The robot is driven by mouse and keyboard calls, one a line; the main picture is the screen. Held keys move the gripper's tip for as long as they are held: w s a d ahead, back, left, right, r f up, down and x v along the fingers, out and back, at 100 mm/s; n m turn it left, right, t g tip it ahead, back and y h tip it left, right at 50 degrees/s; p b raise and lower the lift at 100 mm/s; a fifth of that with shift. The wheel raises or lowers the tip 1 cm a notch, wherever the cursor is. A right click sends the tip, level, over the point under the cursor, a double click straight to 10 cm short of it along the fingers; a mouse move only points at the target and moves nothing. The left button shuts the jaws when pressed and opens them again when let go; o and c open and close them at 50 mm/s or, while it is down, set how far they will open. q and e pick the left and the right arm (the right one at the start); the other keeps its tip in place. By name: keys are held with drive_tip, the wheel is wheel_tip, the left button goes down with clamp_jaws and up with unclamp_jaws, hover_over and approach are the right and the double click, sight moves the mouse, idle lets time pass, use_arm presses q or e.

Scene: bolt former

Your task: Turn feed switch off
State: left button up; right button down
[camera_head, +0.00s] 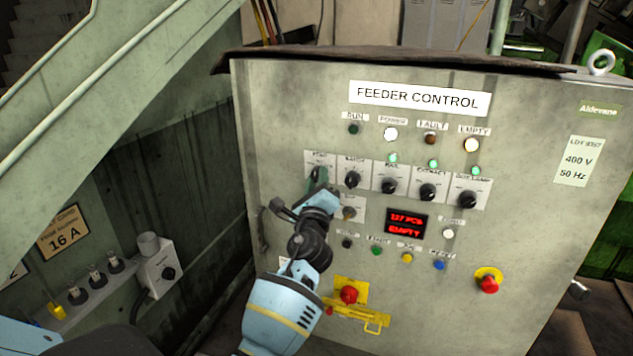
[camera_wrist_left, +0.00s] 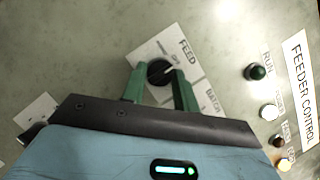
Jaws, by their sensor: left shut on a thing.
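The feed switch is a black round knob on a white plate. In the left wrist view its knob (camera_wrist_left: 159,72) sits between my green fingers, beside the label FEED, with a pale pointer line on it. My left gripper (camera_head: 319,179) is at this switch on the upper left of the control panel, and it hides most of the knob in the head view. The left gripper (camera_wrist_left: 159,80) is shut on the knob, one finger on each side. My right gripper is in neither view.
The FEEDER CONTROL cabinet (camera_head: 530,190) fills the middle. Several similar knobs, including one (camera_head: 352,180) close by, sit right of the feed switch. A stair side (camera_head: 90,80) slopes at left.

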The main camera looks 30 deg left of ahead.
use_arm(q)
drive_tip(key=o, duration=1)
drive_tip(key=shift+c, duration=0.2)
drive_tip(key=v, duration=0.8)
drive_tip(key=shift+w, duration=0.1)
